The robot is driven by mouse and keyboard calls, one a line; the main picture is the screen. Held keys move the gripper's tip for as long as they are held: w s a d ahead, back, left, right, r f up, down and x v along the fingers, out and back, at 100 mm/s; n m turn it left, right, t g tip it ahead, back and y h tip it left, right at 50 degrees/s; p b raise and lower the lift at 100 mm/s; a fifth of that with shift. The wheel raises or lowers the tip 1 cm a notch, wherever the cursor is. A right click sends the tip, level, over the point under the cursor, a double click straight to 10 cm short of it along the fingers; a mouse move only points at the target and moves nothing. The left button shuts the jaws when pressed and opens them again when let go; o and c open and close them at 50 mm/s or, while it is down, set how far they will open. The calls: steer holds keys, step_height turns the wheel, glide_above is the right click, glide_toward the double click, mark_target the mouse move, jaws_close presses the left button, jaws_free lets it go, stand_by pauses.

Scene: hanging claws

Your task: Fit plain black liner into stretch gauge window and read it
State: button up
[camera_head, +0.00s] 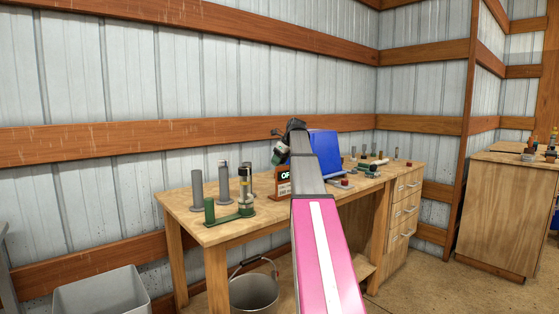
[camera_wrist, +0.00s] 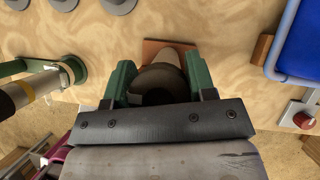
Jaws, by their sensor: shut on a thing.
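My gripper (camera_wrist: 155,88) has its green fingers shut on a dark, round-ended liner (camera_wrist: 160,82). The liner's far part is hidden, and I cannot make out any marking on it. In the head view my gripper (camera_head: 279,152) is above the workbench, partly hidden by my arm. Below it stands a red-brown upright unit (camera_head: 283,188) with a small lit display whose visible letters begin "OF". This may be the stretch gauge; its window cannot be made out. In the wrist view a red-brown plate (camera_wrist: 153,47) lies just beyond the held liner, apparently below it.
The wooden bench (camera_head: 212,236) carries grey cylinders (camera_head: 197,190) and a green stand (camera_head: 232,219) holding a cylinder at left. A blue panel (camera_head: 324,150) stands right of my gripper. Small parts lie farther right. A bucket (camera_head: 253,292) sits below the front edge.

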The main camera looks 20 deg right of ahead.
steer(key=shift+f, duration=0.35)
steer(key=o, duration=1.4)
steer(key=shift+o, duration=0.2)
steer(key=v, duration=1)
steer(key=shift+r, duration=0.35)
